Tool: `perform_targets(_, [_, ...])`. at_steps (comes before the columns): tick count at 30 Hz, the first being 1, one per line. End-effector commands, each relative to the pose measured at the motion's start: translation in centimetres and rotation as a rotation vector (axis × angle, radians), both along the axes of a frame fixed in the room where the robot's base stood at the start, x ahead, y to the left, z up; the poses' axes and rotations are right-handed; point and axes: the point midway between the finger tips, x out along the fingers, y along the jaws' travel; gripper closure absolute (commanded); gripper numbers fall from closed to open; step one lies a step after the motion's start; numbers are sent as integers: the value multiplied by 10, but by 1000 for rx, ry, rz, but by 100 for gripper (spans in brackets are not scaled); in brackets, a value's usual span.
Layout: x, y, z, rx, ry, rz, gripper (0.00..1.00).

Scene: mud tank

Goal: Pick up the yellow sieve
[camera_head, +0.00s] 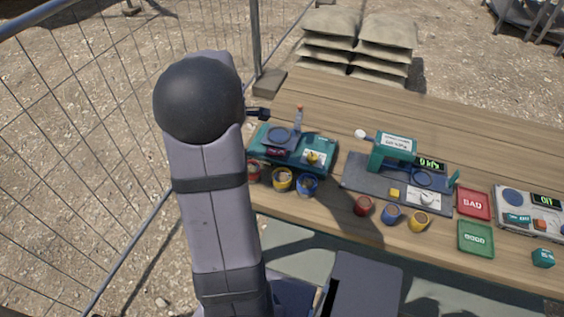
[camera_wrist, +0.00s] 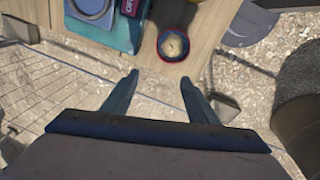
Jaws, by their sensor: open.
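Two yellow round vessels show in the head view: a yellow cup (camera_head: 283,179) in the left row, and another yellow cup (camera_head: 418,222) at the right end of the middle row. I cannot tell for sure which is the sieve. My gripper (camera_wrist: 158,90) is open and empty in the wrist view, with nothing between its fingers. In the head view only a dark part of it shows beside my arm, left of the teal machine. In the wrist view a red cup (camera_wrist: 174,45) with tan contents lies beyond the fingertips, not touching them.
A grey-based teal device (camera_head: 397,147), a red tray (camera_head: 473,204) and a green tray (camera_head: 476,239) lie rightward. A wire fence (camera_head: 120,90) runs along the left.

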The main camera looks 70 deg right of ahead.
Motion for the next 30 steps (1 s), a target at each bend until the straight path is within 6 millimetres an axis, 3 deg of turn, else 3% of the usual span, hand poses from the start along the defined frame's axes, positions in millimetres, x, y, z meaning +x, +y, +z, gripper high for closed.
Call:
perform_targets(1, [-23,-12,20,5,17,1,47])
perform_targets(6, [-93,-17,23,66,87,63,47])
perform_targets(11, [-131,-10,23,116,121,108,47])
perform_targets(15, [-141,-6,22,132,129,124,47])
perform_targets(30, [-140,-6,-1,132,129,125,47])
